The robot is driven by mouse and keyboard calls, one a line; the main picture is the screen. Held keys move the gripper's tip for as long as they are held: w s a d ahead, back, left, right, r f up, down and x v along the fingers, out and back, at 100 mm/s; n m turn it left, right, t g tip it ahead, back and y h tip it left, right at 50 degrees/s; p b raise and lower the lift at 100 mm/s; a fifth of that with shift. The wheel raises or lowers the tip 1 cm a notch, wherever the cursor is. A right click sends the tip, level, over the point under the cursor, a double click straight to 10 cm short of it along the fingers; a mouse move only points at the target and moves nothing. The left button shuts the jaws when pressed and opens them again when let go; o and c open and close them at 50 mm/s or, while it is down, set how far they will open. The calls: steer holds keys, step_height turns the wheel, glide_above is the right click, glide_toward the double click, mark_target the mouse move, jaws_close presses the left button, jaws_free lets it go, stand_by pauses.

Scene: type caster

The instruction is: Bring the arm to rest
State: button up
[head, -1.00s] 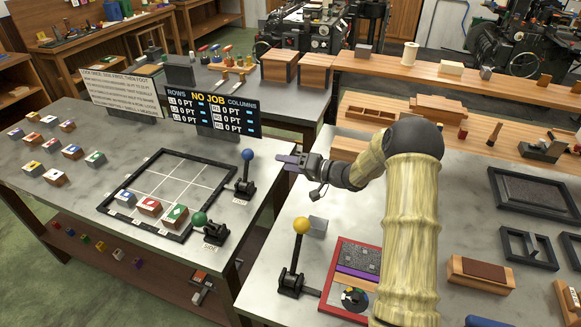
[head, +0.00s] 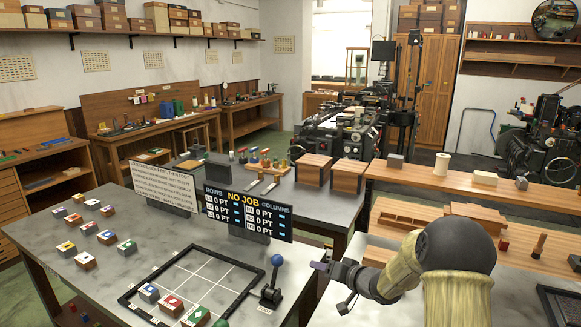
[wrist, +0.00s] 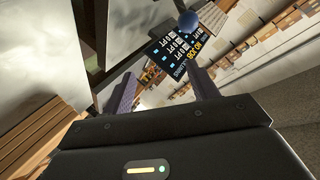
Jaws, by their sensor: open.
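My gripper (head: 321,266) is at the end of my bent, straw-coloured arm, right of the blue-knobbed lever (head: 273,277) and level with the front table's right side. In the wrist view my gripper's two fingers (wrist: 163,88) stand apart with nothing between them. Beyond them the blue knob (wrist: 189,22) and the dark score board (wrist: 180,50) show, tilted. My gripper appears to touch nothing.
A black grid frame (head: 196,284) on the grey table (head: 50,245) holds several coloured type blocks at its near edge. More blocks lie at the left. The score board (head: 247,211) and a text sign (head: 163,184) stand behind. Wooden boxes and shelves lie to the right.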

steer(key=s+d+g+h, duration=0.2)
steer(key=s+g+h, duration=0.2)
steer(key=s, duration=1.2)
steer(key=s+d+g+h, duration=0.2)
steer(key=s+g+h, duration=0.2)
steer(key=s, duration=1.3)
steer(key=shift+d+r+n, duration=0.3)
steer(key=shift+n, duration=0.1)
